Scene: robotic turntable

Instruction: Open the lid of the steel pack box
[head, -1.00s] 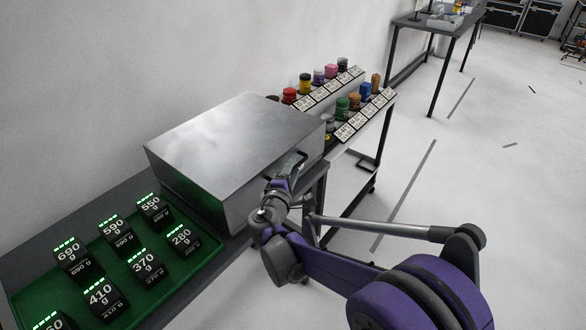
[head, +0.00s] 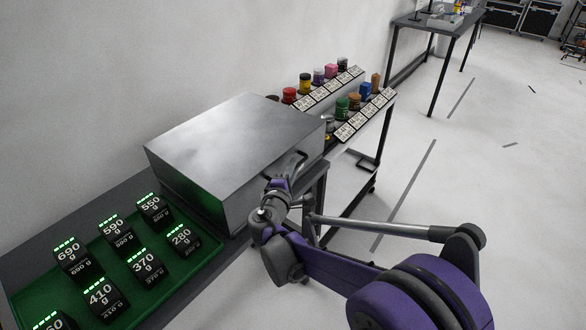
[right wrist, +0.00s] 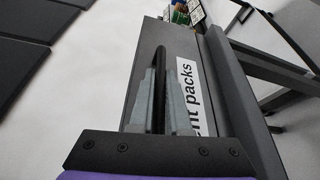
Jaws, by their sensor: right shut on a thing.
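The steel pack box (head: 206,199) stands on the dark bench with its flat metal lid (head: 235,138) down. A dark bar handle (head: 301,156) sticks out from its front face. It also shows in the right wrist view as a dark handle (right wrist: 160,62) between the fingers. My right gripper (right wrist: 158,78) is shut on the handle, with one grey finger on each side. In the head view the right gripper (head: 292,172) is at the box's front right, partly hidden by its own wrist. My left gripper is not in view.
A green tray (head: 207,252) with several black weight blocks lies left of the box. A rack of coloured jars (head: 342,104) and label plates stands behind right. A wall rises behind the bench. The floor (head: 480,190) at right is clear.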

